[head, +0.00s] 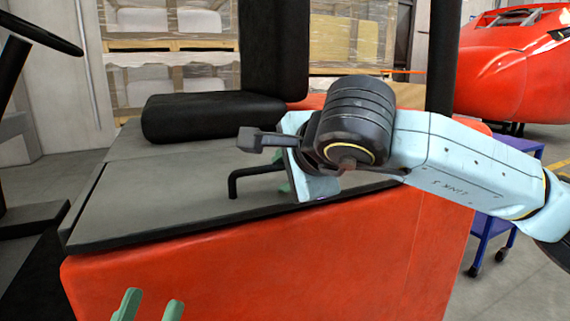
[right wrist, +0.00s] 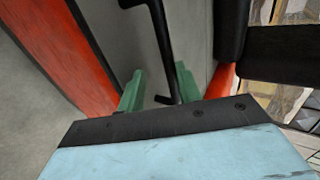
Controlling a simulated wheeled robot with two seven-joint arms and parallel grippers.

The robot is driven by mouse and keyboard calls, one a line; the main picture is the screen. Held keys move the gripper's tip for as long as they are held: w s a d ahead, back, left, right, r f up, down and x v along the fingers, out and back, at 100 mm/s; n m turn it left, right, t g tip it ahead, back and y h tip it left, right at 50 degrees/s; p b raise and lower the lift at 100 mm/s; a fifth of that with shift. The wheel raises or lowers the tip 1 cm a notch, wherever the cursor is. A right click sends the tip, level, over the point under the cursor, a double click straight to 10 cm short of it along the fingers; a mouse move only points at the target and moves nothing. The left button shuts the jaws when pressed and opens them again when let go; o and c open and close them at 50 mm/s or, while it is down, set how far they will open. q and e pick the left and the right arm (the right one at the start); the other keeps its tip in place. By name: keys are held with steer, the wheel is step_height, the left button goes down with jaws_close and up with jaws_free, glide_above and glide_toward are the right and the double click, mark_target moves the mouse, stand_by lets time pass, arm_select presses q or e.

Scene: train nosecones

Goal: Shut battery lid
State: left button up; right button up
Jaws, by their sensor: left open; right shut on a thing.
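The battery lid (head: 150,205) is a grey panel with a black edge on top of the red vehicle body (head: 250,265). It lies flat or nearly flat; I cannot tell whether a small gap is left under it. A bent black handle (head: 233,185) stands on the lid. My right gripper (head: 285,187) is at the handle, its green fingers mostly hidden by my wrist in the head view. My left gripper (head: 152,306) is open and empty, low in front of the red body.
A black seat (head: 210,115) stands right behind the lid. A steering wheel (head: 40,34) is at the far left. A blue cart (head: 495,225) and another red nosecone (head: 515,65) are at the right. Wrapped pallets on racks stand behind.

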steer(key=shift+o, duration=1.1)
steer(key=shift+s+f, duration=0.1)
steer(key=shift+f, duration=0.4)
steer(key=shift+s+d+r+p, duration=0.1)
steer(key=shift+s+r+p, duration=0.2)
steer(key=shift+r, duration=0.1)
arm_select(q)
steer(key=w+f+g+y+p, duration=0.2)
steer(key=w+f+g+p, duration=0.1)
steer(key=f+g, duration=0.3)
steer(key=shift+a+f+g, duration=0.15)
steer(key=shift+f+g, duration=0.25)
steer(key=shift+f, duration=0.5)
arm_select(e)
steer(key=v, duration=1.3)
steer(key=shift+w, duration=0.2)
